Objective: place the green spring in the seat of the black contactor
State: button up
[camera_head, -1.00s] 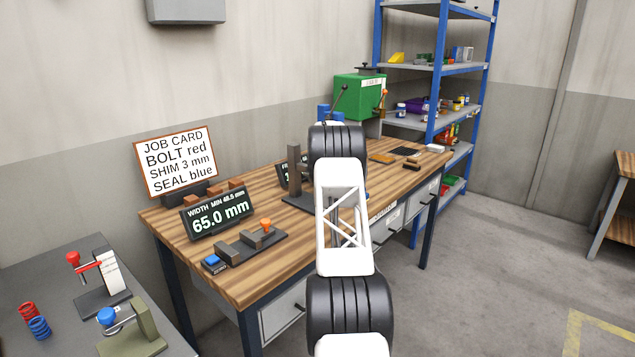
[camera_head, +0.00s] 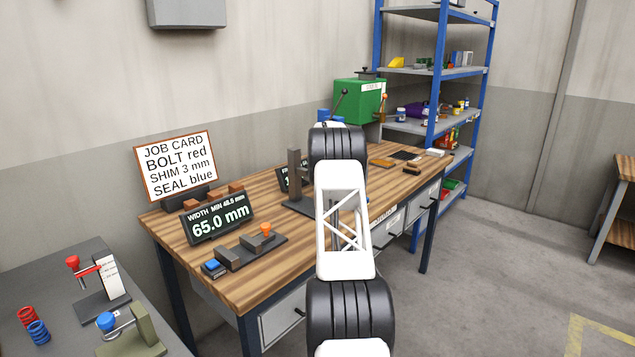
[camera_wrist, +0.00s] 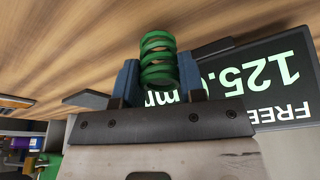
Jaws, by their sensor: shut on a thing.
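The green spring (camera_wrist: 158,62) is a thick coil in the wrist view, between the two blue-grey fingers of my gripper (camera_wrist: 160,78). My gripper is shut on it, with a finger against each side. Wood tabletop shows beyond the spring. In the head view, my white and black arm reaches over the workbench and hides my gripper and the spring. I cannot make out a black contactor in either view.
The wooden workbench (camera_head: 275,279) carries a width gauge showing 65.0 mm (camera_head: 219,215), a job card (camera_head: 176,165) and a dark upright stand (camera_head: 294,172). A display reading 125 (camera_wrist: 270,75) is close behind the gripper. A grey side table (camera_head: 60,285) holds red and blue springs (camera_head: 38,332).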

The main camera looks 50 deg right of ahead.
notch_tip(320, 180, up, 8)
jog(key=shift+f, duration=0.2)
dwell(0.4)
dwell(0.7)
